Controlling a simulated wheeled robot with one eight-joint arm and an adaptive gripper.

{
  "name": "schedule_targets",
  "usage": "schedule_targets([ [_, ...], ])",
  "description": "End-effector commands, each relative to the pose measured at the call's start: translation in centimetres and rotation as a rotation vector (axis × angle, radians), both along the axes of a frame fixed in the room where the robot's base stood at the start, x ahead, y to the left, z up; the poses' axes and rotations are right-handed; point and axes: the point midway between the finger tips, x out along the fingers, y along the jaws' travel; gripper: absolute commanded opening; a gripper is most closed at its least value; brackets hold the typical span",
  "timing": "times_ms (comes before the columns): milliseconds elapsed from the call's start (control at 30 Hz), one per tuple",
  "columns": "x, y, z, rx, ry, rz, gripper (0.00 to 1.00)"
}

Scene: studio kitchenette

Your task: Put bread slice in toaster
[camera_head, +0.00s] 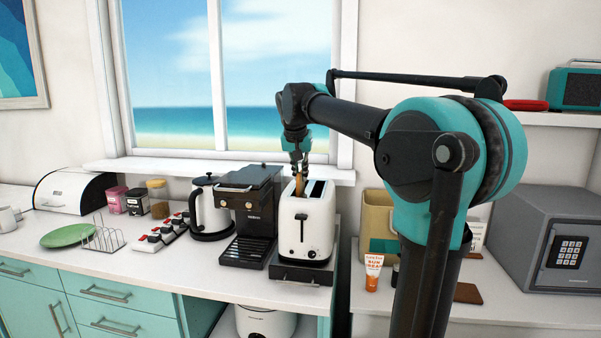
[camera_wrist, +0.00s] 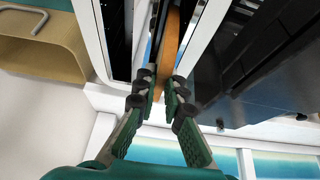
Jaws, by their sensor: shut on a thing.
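The white toaster (camera_head: 308,222) stands on a dark base at the right end of the counter, with its slots facing up. My gripper (camera_head: 299,165) is over its left slot, pointing down. It is shut on the brown bread slice (camera_head: 299,184), held on edge. In the wrist view the slice (camera_wrist: 171,45) runs away from between the fingertips (camera_wrist: 163,88), lined up with one slot of the toaster (camera_wrist: 204,42). The other slot looks dark and empty. How deep the slice's lower edge sits is hidden.
A black coffee machine (camera_head: 250,215) stands close on the toaster's left, with a kettle (camera_head: 209,208) beyond it. A toast rack (camera_head: 103,236) and green plate (camera_head: 67,236) are farther left. A grey safe (camera_head: 545,240) stands at the right. The counter's front left is clear.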

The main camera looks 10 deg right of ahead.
Motion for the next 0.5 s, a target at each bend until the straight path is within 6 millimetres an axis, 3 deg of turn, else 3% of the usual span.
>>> schedule_targets([
  [367, 0.0, 0.0, 0.0, 0.0, 0.0, 0.0, 0.0],
  [400, 0.0, 0.0, 0.01, 0.0, 0.0, 0.0, 0.13],
  [500, 0.0, 0.0, 0.01, 0.0, 0.0, 0.0, 0.26],
])
